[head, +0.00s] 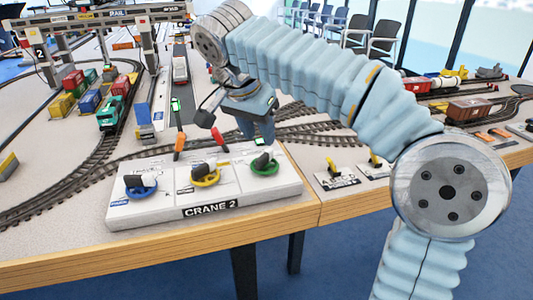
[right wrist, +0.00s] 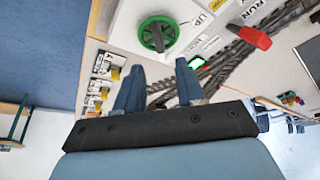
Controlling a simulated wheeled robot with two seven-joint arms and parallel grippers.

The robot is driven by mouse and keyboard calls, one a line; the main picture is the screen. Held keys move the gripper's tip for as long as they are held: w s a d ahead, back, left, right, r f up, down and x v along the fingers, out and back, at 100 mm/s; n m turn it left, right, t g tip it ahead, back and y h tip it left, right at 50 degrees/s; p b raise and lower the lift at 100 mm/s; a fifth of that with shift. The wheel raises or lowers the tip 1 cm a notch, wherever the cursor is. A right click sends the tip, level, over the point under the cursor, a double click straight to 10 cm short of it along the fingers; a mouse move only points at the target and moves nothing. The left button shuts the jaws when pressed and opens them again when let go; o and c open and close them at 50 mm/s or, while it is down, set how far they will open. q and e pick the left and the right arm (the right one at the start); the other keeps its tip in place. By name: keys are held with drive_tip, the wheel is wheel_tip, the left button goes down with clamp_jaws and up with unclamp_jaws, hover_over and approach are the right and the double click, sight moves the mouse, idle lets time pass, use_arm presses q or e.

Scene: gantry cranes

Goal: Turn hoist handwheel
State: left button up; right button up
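The white CRANE 2 panel (head: 240,190) at the table's front edge carries a blue handwheel (head: 140,187), a yellow handwheel (head: 205,176) and a green handwheel (head: 264,166), each with a dark crank knob. In the right wrist view the green handwheel (right wrist: 158,34) has an UP label beside it. I cannot read which wheel is marked hoist. My right gripper (head: 258,128) is above and behind the green wheel, apart from it. In the right wrist view its two blue fingers (right wrist: 158,76) are spread and empty, with the green wheel beyond their tips. My left gripper is out of view.
An orange-handled lever (head: 180,142) and a red-handled lever (head: 218,138) stand at the panel's back edge, close to my right gripper. Yellow switch levers (head: 333,167) lie right of the panel. Behind are tracks, containers, a green locomotive (head: 111,113) and a gantry crane (head: 145,50).

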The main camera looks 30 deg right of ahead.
sight(265, 153)
drive_tip(key=x, duration=0.6)
drive_tip(key=shift+w+f+b, duration=0.1)
drive_tip(key=shift+f+b, duration=0.2)
drive_tip(key=shift+b, duration=0.05)
clamp_jaws()
